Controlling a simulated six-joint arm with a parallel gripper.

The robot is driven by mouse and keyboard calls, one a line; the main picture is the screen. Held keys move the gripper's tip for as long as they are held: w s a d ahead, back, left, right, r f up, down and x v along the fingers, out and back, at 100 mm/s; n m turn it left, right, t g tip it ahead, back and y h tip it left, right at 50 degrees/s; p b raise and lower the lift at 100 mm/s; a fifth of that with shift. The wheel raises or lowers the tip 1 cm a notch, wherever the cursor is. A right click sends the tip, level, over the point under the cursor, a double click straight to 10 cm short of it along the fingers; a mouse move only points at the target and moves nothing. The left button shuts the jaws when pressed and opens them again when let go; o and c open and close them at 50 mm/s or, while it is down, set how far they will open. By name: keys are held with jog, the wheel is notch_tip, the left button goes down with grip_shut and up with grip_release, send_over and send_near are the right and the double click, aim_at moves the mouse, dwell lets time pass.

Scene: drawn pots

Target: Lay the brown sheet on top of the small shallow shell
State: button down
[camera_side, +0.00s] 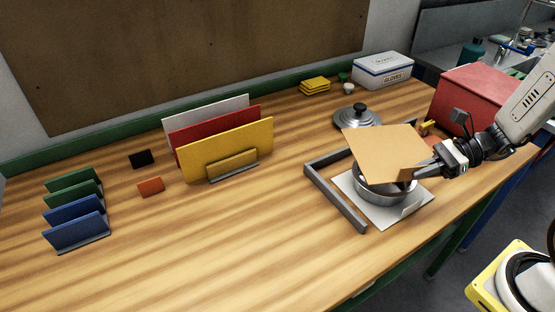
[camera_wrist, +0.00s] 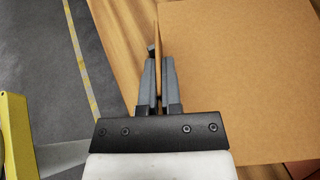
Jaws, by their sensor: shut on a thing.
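The brown sheet (camera_side: 383,152) is a flat tan square, held tilted over the small shallow shell (camera_side: 372,192). The shell is a grey metal pan on a white square board (camera_side: 400,216), and the sheet hides much of its opening. I cannot tell whether sheet and shell touch. My gripper (camera_side: 422,173) is shut on the sheet's right edge, just right of the shell. In the wrist view, my gripper (camera_wrist: 159,75) pinches the edge of the sheet (camera_wrist: 245,80), which fills the right side; the shell is hidden there.
A grey angled frame (camera_side: 335,196) borders the board on its left. A metal lid (camera_side: 358,117) with a black knob lies behind it.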

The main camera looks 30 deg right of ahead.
jog(key=shift+f, duration=0.85)
jog(key=shift+f, duration=1.8)
jog(key=shift+f, duration=0.55)
jog(key=c, duration=0.8)
grip_release()
jog(key=shift+r, duration=0.2)
jog(key=shift+r, duration=0.45)
jog(key=v, duration=1.2)
